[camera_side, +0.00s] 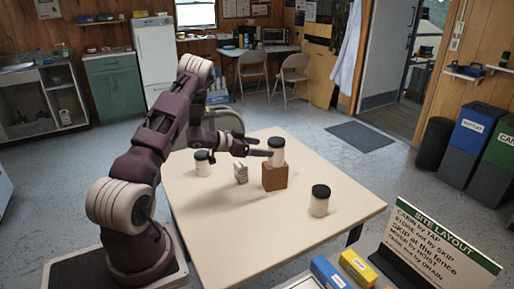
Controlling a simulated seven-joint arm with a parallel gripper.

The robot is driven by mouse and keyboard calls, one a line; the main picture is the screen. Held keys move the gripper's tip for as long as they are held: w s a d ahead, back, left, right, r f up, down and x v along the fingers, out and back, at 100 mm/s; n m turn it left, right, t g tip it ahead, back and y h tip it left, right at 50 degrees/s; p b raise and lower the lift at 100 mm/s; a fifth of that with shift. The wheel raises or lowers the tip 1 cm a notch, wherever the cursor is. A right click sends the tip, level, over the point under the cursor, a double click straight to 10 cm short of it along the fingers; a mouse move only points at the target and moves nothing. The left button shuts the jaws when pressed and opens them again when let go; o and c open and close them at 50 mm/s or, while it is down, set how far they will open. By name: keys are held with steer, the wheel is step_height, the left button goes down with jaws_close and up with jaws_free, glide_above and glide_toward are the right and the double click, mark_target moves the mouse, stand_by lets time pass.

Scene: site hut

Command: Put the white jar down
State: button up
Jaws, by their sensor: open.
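A white jar (278,157) with a black lid stands upright on a brown block (275,179) near the middle of the table. My gripper (268,153) is open at this jar, reaching in from the left at its upper half. I cannot tell whether the fingers touch the jar or how far they reach around it. Two similar white jars with black lids stand on the tabletop: one at the back left (203,167) and one at the front right (319,206).
A small pale stack (241,173) stands just left of the brown block, below my gripper.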

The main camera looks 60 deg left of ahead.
steer(key=shift+s+r, duration=0.2)
steer(key=shift+s, duration=0.2)
steer(key=w+d+r+y, duration=0.2)
steer(key=w+r+y, duration=0.15)
steer(key=r, duration=0.85)
steer(key=s+d+r+n+g+y, duration=0.2)
steer(key=d+r, duration=0.6)
steer(key=r, duration=0.2)
steer(key=s+d+f+m+g+h, duration=0.1)
steer(key=s+d+g+h, duration=0.4)
steer(key=s+d, duration=2.1)
steer(key=s+m+g, duration=0.1)
steer(key=s, duration=0.3)
steer(key=shift+d, duration=0.35)
steer(key=shift+h, duration=0.25)
